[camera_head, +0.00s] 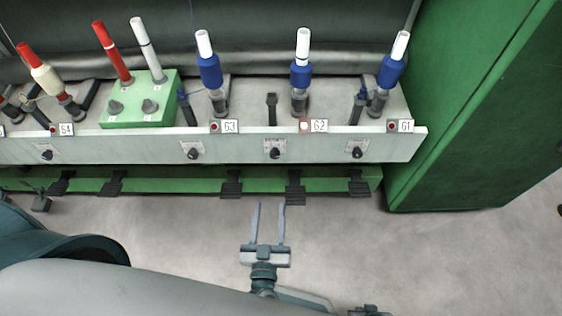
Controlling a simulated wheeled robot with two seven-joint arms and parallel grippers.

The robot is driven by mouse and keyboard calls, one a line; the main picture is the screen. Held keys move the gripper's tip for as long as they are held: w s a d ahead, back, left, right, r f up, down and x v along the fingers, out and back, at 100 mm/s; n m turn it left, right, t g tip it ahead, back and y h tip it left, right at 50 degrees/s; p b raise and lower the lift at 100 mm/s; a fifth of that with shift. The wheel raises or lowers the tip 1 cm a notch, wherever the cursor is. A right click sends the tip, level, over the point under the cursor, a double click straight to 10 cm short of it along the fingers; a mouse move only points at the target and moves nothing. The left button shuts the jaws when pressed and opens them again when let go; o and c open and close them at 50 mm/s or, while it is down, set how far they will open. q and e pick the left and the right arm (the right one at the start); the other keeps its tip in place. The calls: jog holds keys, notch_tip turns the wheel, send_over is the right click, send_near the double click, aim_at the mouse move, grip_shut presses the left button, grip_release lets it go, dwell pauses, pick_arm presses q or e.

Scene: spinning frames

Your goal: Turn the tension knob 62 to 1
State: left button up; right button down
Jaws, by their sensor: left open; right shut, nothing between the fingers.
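The tension knob 62 (275,153) is a small dark knob on a white plate on the pale front rail. It sits left of and below the label 62 (319,126). Its pointer and scale are too small to read. My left gripper (270,207) is open and empty, with its two fingers parallel and pointing up the picture toward the rail. In the picture its fingertips lie below the knob 62, apart from it, over the floor and just under the pedals. My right gripper's fingers are not in view.
Similar knobs sit on the rail under 63 (193,154) and 61 (357,153). Blue and white spindles stand above the rail. Several dark pedals (295,188) stick out below it. A green cabinet (465,100) closes off the right. The grey floor (400,250) at the lower right is clear.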

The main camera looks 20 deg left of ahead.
aim_at(275, 157)
pick_arm(q)
jog(key=shift+w, duration=0.1)
jog(key=p+x, duration=0.1)
jog(key=x, duration=1.6)
jog(key=shift+w, duration=0.15)
pick_arm(e)
jog(key=shift+w+a+r+t, duration=0.15)
jog(key=shift+w+a+t, duration=0.3)
jog(key=shift+a, duration=0.25)
pick_arm(q)
jog(key=shift+c, duration=0.9)
jog(key=c, duration=0.8)
pick_arm(e)
jog(key=shift+w+d, duration=0.1)
jog(key=shift+d, duration=0.45)
